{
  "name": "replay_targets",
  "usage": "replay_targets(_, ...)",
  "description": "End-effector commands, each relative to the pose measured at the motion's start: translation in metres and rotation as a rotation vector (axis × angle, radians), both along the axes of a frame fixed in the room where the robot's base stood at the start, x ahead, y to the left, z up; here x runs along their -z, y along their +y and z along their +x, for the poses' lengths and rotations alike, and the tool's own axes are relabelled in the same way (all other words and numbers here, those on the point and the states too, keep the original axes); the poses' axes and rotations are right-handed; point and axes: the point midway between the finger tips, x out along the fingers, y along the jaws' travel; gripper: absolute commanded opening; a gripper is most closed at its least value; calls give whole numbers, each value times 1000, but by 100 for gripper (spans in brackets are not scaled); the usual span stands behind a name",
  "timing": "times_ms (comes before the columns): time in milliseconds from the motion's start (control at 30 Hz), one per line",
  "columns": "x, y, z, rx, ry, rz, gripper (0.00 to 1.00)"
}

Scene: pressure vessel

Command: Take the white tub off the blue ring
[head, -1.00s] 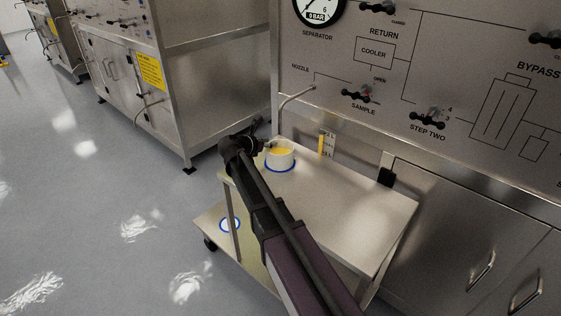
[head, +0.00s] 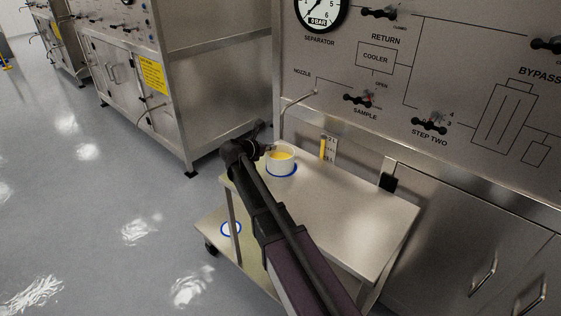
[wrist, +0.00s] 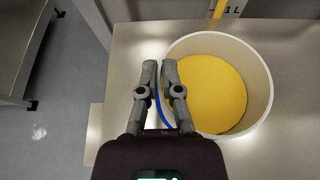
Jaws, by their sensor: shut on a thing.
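The white tub (head: 281,166), with yellow contents, stands upright on the blue ring (head: 283,176) near the back left of the cart top. It also shows in the wrist view (wrist: 262,108), where a blue arc of the ring (wrist: 158,101) shows between my fingers. My gripper (head: 264,149) is at the tub's left side. In the wrist view, its two fingers (wrist: 160,66) are close together at the tub's left wall and shut on it. The exact contact is partly hidden by the right finger.
The cart top (head: 345,205) is clear to the right of the tub. A second blue ring (head: 231,229) lies on the lower shelf. A bent nozzle pipe (head: 297,101) and a yellow level gauge (head: 323,148) are behind the tub. The panel with valves stands along the back.

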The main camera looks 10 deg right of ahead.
Motion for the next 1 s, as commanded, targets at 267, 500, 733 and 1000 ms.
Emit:
replay_targets(267, -2, 0, 0, 1, 0, 0, 0)
replay_targets(500, -11, 0, 0, 1, 0, -2, 0)
replay_targets(733, -26, 0, 0, 1, 0, -2, 0)
replay_targets(1000, -37, 4, -15, 0, 0, -1, 0)
